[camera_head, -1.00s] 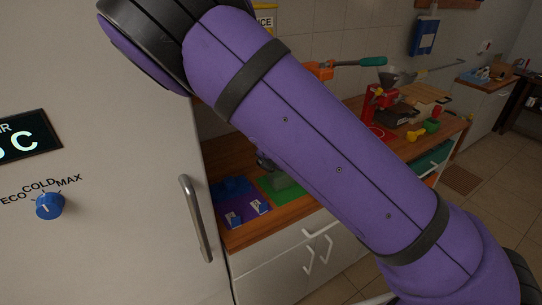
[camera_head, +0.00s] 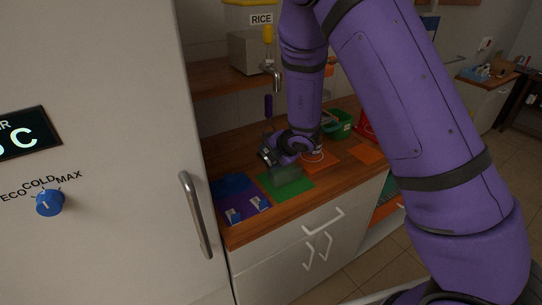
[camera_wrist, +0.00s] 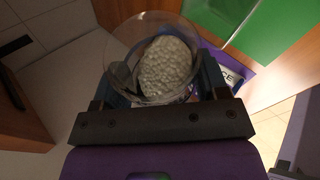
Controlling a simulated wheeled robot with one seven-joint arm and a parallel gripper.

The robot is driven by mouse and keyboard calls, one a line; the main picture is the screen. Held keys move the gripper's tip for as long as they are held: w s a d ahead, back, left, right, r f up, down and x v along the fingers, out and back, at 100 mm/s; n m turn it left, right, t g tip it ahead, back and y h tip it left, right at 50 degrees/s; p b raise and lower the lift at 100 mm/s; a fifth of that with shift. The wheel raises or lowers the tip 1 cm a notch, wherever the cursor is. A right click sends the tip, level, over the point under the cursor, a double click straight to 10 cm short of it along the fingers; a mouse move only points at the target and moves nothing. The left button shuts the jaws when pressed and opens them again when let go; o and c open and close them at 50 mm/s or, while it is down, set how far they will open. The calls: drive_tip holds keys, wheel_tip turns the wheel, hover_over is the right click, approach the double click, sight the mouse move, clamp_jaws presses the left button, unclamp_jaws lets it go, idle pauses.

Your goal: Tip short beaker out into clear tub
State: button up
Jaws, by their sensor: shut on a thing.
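My gripper (camera_head: 270,154) is above the wooden counter, beside and slightly above a greyish see-through tub. In the wrist view my gripper (camera_wrist: 160,88) is shut on a clear round beaker (camera_wrist: 118,50). The beaker holds a pale, lumpy, grain-like mass (camera_wrist: 167,66). Its rim faces the wrist camera. In the head view I cannot make out the beaker apart from the gripper. The clear tub (camera_head: 287,184) stands on a green mat (camera_head: 300,188). Its inside is too small and dim to read.
A purple mat (camera_head: 228,200) with small blue-and-white items (camera_head: 259,205) lies left of the tub. A tall appliance (camera_head: 100,120) borders the counter on the left. A dispenser marked RICE (camera_head: 250,52) stands on a shelf above. A green container (camera_head: 338,124) is behind right.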

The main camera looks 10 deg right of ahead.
drive_tip(key=shift+w+d+r+m+g+y, duration=0.15)
drive_tip(key=shift+d+r+m+y, duration=0.15)
drive_tip(key=shift+y, duration=0.35)
drive_tip(key=shift+d+r+m+g+y, duration=0.1)
drive_tip(key=shift+d+r+m+y, duration=0.2)
drive_tip(key=shift+y, duration=0.4)
drive_tip(key=shift+w+d+r+m+g+y, duration=0.1)
drive_tip(key=shift+d+r+m+g+y, duration=0.1)
drive_tip(key=shift+m+y, duration=0.35)
drive_tip(key=shift+w+d+r+m+y, duration=0.15)
drive_tip(key=shift+d+m+y, duration=0.25)
drive_tip(key=shift+y, duration=0.35)
drive_tip(key=shift+w+d+r+m+y, duration=0.1)
drive_tip(key=shift+d+r+m+y, duration=0.2)
drive_tip(key=shift+y, duration=0.5)
drive_tip(key=shift+w+d+r+m+y, duration=0.1)
drive_tip(key=shift+d+m+y, duration=0.3)
drive_tip(key=shift+y, duration=0.35)
drive_tip(key=shift+a, duration=0.1)
